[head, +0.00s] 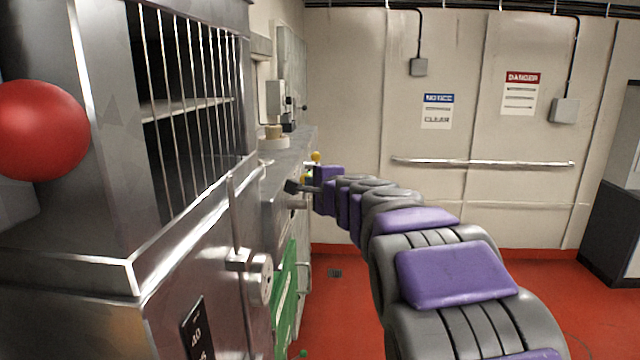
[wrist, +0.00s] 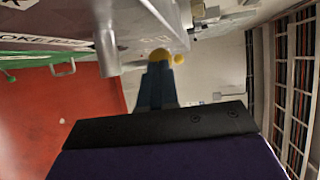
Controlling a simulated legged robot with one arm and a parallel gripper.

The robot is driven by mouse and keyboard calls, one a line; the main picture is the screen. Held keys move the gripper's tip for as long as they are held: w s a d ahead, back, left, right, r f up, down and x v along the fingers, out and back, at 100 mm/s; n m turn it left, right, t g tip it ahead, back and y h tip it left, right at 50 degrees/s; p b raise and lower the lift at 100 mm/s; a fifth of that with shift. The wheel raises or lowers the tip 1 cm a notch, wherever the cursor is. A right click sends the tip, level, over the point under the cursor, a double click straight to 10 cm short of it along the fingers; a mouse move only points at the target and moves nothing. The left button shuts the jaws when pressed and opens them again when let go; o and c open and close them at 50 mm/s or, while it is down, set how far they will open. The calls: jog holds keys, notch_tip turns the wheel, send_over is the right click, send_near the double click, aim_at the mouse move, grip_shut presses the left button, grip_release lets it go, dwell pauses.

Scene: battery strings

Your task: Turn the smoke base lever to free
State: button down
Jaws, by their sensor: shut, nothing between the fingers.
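My gripper (head: 296,187) reaches the front edge of the metal counter unit at the end of my purple and grey arm. In the wrist view my gripper (wrist: 158,72) shows its dark fingers together and empty. Yellow ball knobs (wrist: 177,59) show right at the fingertips there; I cannot tell whether they touch. A yellow knob (head: 316,156) also shows just above my gripper in the head view. A panel label (wrist: 40,43), partly cut off, reads "OKE B". Which knob belongs to the smoke base lever, and the lever's setting, I cannot tell.
A grey cylindrical post (wrist: 106,50) juts from the panel left of my fingers. A barred metal cabinet (head: 190,110) and a red ball (head: 42,130) stand close on the left. A wall rail (head: 480,163) runs behind. The red floor (head: 345,300) is clear beside the unit.

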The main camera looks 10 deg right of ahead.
jog(key=p, duration=0.4)
jog(key=w+g+p, duration=0.1)
jog(key=p, duration=0.3)
jog(key=shift+d+r+m+g, duration=0.1)
jog(key=shift+r+m+g, duration=0.1)
jog(key=shift+m+g, duration=0.1)
jog(key=shift+p, duration=0.7)
jog(key=shift+f+g+p, duration=0.35)
jog(key=shift+g+p, duration=0.05)
